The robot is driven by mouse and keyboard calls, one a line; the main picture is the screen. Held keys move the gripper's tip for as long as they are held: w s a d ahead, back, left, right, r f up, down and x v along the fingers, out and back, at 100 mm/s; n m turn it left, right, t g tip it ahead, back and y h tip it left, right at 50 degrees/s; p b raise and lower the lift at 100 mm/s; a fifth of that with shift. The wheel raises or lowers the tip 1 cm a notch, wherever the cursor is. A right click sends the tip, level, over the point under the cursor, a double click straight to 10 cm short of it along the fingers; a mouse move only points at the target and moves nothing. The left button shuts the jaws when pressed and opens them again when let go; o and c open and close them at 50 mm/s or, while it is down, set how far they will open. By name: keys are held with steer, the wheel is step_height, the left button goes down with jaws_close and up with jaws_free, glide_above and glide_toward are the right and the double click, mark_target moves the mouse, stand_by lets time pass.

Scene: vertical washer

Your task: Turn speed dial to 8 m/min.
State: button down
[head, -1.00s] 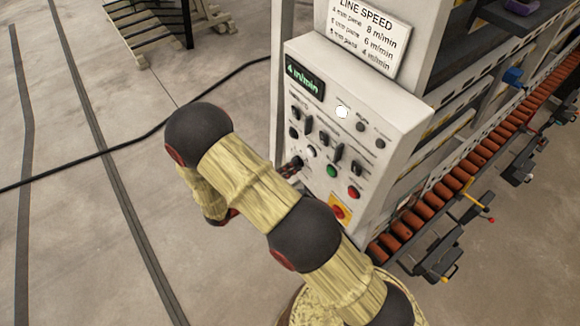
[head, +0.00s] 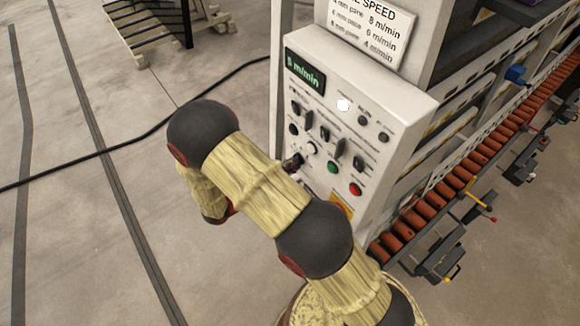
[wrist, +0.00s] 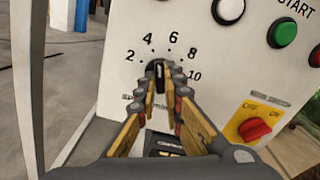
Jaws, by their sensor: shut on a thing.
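The speed dial (wrist: 158,74) is a black knob on the white control panel, with marks 2, 4, 6, 8 and 10 around it in the wrist view. Its top points roughly up, between 4 and 6. My gripper (wrist: 165,70) is shut on the dial, one finger on each side, hiding much of it. The line speed sign (head: 370,28) above lists 8, 6 and 4 m/min.
A green button (head: 332,168), a red button (head: 355,188) and several black switches sit near the dial. A red rotary switch on a yellow plate (wrist: 255,129) is to its lower right. An orange-roller conveyor (head: 450,190) runs along the right. A black cable crosses the floor at left.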

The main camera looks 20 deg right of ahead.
steer(key=m+b, duration=0.8)
steer(key=m, duration=0.3)
steer(key=shift+m, duration=0.4)
stand_by(0.3)
steer(key=c, duration=2)
jaws_free()
steer(key=shift+o, duration=0.4)
steer(key=v, duration=1.2)
